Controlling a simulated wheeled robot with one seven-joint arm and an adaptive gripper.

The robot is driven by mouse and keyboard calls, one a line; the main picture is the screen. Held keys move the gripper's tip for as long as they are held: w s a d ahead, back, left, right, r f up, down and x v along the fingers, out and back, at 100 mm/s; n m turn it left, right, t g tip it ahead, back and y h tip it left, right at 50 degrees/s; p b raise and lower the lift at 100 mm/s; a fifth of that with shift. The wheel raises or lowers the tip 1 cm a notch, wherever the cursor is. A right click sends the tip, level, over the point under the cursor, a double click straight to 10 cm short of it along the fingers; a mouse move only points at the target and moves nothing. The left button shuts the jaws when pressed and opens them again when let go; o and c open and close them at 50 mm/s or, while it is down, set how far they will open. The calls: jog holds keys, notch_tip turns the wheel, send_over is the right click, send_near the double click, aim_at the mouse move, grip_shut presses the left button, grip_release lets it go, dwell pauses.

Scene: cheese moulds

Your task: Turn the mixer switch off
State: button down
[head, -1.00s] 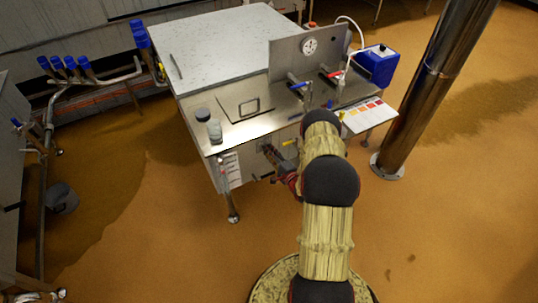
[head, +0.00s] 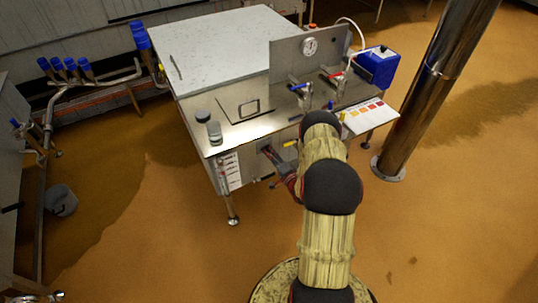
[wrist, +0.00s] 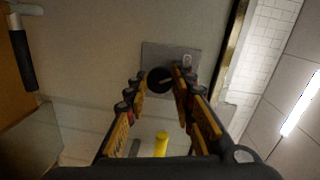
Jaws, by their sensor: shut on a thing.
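The mixer switch is a round black knob (wrist: 160,80) on a grey plate (wrist: 165,54) with a small pale mark at its upper right. A light pointer line on the knob seems to tilt towards that mark. My gripper (wrist: 161,78) has its fingertips on both sides of the knob and is shut on it. In the head view my gripper (head: 268,153) reaches the front panel of the steel vat (head: 250,130), below the worktop edge. The knob itself is hidden there by my gripper.
A yellow handle (wrist: 160,145) stands close to my fingers in the wrist view. Several taps, a gauge (head: 310,46) and a blue box (head: 377,66) are on the vat's right side. A steel post (head: 425,100) stands to the right. The floor in front is clear.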

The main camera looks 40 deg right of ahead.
jog(key=shift+a+f, duration=0.1)
jog(key=c, duration=1.5)
grip_release()
jog(key=shift+c, duration=0.2)
jog(key=shift+o, duration=0.2)
jog(key=v, duration=1.2)
